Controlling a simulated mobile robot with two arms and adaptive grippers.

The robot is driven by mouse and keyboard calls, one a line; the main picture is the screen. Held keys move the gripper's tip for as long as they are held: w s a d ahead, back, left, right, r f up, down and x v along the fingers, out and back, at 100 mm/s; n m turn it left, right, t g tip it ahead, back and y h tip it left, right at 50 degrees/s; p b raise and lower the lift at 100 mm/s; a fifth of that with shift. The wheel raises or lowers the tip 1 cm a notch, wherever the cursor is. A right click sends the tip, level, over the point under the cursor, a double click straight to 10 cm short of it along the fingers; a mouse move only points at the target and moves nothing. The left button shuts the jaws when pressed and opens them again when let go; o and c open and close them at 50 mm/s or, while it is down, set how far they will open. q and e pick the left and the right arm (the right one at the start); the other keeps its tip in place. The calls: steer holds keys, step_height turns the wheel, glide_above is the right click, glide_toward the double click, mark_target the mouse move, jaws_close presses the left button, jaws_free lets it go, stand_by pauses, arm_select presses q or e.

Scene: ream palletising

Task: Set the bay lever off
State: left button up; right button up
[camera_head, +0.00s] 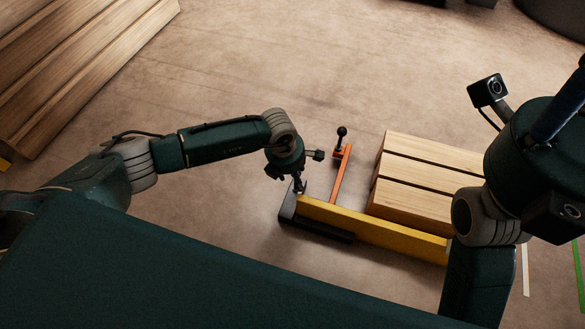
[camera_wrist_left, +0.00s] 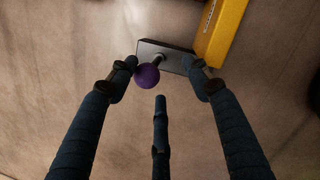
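A lever with a purple ball knob (camera_wrist_left: 147,76) stands on a dark rectangular base (camera_wrist_left: 168,55) in the left wrist view. My left gripper (camera_wrist_left: 162,68) is open, with two fingers on either side of the knob and a third finger below it. The knob is closer to the left finger; I cannot tell whether they touch. In the head view my left gripper (camera_head: 298,184) points down at the end of the yellow beam (camera_head: 370,229), where the dark base (camera_head: 289,207) sits. There the gripper largely hides the knob. My right gripper is not in view.
An orange bar (camera_head: 341,175) with a black knob on a post (camera_head: 342,132) extends behind the yellow beam. Wooden blocks (camera_head: 420,180) sit right of it. A large wooden stack (camera_head: 75,65) is at upper left. Open floor lies between.

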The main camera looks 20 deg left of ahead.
arm_select(q)
step_height(320, 180, up, 11)
steer(key=s, duration=0.2)
steer(key=shift+a, duration=0.45)
